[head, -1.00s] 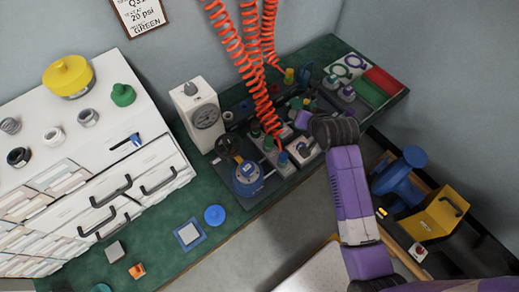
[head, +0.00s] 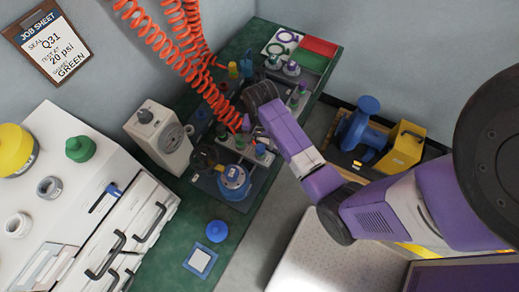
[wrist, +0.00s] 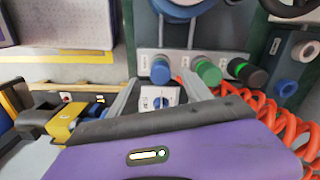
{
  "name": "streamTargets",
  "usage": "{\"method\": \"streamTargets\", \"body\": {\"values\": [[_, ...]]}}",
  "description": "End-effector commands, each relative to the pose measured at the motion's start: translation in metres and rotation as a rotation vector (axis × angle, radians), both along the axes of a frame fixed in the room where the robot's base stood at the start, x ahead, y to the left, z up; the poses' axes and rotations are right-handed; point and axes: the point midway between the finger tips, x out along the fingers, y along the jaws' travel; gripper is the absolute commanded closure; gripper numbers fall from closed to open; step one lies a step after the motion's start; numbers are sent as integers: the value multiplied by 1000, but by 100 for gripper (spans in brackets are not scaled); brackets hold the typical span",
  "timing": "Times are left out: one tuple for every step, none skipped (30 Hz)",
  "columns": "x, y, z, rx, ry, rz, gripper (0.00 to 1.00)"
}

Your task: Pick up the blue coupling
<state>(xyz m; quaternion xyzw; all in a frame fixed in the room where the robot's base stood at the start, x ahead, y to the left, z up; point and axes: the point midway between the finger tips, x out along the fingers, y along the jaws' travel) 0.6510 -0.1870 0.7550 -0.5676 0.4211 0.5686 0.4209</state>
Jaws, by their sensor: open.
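The blue coupling (wrist: 160,70) stands at the left end of a pale rack (wrist: 181,62) in the wrist view, with a green coupling (wrist: 207,71) and a dark, green-ringed one (wrist: 247,73) to its right. In the head view the blue coupling (head: 261,150) stands just right of the blue gauge (head: 233,176). My gripper (wrist: 160,82) is open and empty; its two pale fingers point toward the rack, with the blue coupling ahead, between their tips in the picture. I cannot tell the remaining distance.
Orange coiled hoses (wrist: 270,112) run close on the right in the wrist view. A white dial box (head: 160,138) stands at the bench's left. A blue clamp-like device (head: 358,122) and a yellow box (head: 402,146) lie beyond my arm.

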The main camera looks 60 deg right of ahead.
Motion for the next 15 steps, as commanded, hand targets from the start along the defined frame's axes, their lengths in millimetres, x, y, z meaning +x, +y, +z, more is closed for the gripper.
{"method": "streamTargets", "body": {"values": [[-1, -1, -6, 2, 4, -2, 42], [0, -1, -10, 1, 2, -2, 42], [0, -1, -16, 2, 4, -1, 42], [1, -1, -20, 2, 2, -1, 42], [1, -1, -25, 1, 2, -1, 42], [1, -1, -30, 1, 1, -1, 42], [1, -1, -34, 2, 2, -1, 42], [1, -1, -36, 1, 1, -1, 42], [1, -1, -39, 0, 0, -1, 42], [1, -1, -41, 1, 0, 0, 42], [1, -1, -42, 0, 0, 0, 42], [1, -1, -43, 0, -1, 0, 42], [1, -1, -43, 0, -1, 0, 42], [1, -1, -43, 0, -1, 0, 42], [1, -1, -43, -1, -1, 0, 42]]}}
